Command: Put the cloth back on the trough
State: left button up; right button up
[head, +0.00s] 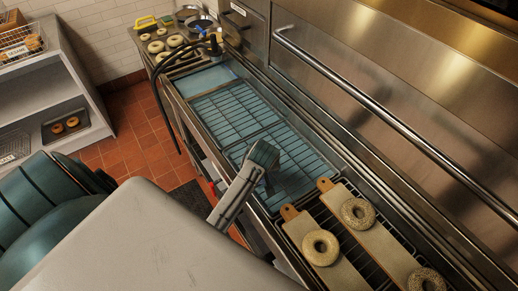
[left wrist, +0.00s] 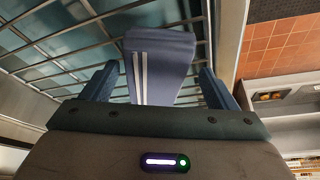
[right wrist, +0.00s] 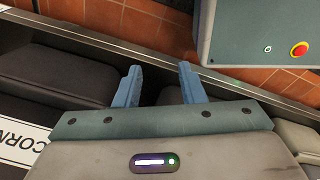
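The blue cloth with white stripes (left wrist: 147,72) shows in the left wrist view, between the fingers of my left gripper (left wrist: 158,80). The fingers are spread, with a narrow gap on each side of the cloth. I cannot tell what the cloth rests on. In the head view my left gripper (head: 268,178) is over the trough (head: 228,112), near its front side, and I cannot make out the cloth there. The trough holds blue water under wire grids. My right gripper (right wrist: 160,80) is open and empty above dark bins, away from the trough; it is not in the head view.
Two boards with bagels (head: 382,243) lie on a rack at the trough's near end. More bagels (head: 172,42) and pans (head: 198,20) are at the far end. A long steel handle (head: 390,130) runs behind the trough. A shelf unit (head: 45,85) stands at left across the tiled floor.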

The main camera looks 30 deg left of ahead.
pick_arm(q)
jog(key=shift+r, duration=0.2)
jog(key=b+v, duration=0.3)
jog(key=v, duration=0.8)
jog(key=shift+r+b, duration=0.3)
jog(key=shift+b, duration=0.1)
pick_arm(e)
jog(key=f, duration=0.2)
jog(key=s+f, duration=0.1)
jog(key=shift+d+f, duration=0.1)
jog(key=shift+f, duration=0.3)
pick_arm(q)
jog(key=shift+s+d+f, duration=0.1)
jog(key=shift+s, duration=0.05)
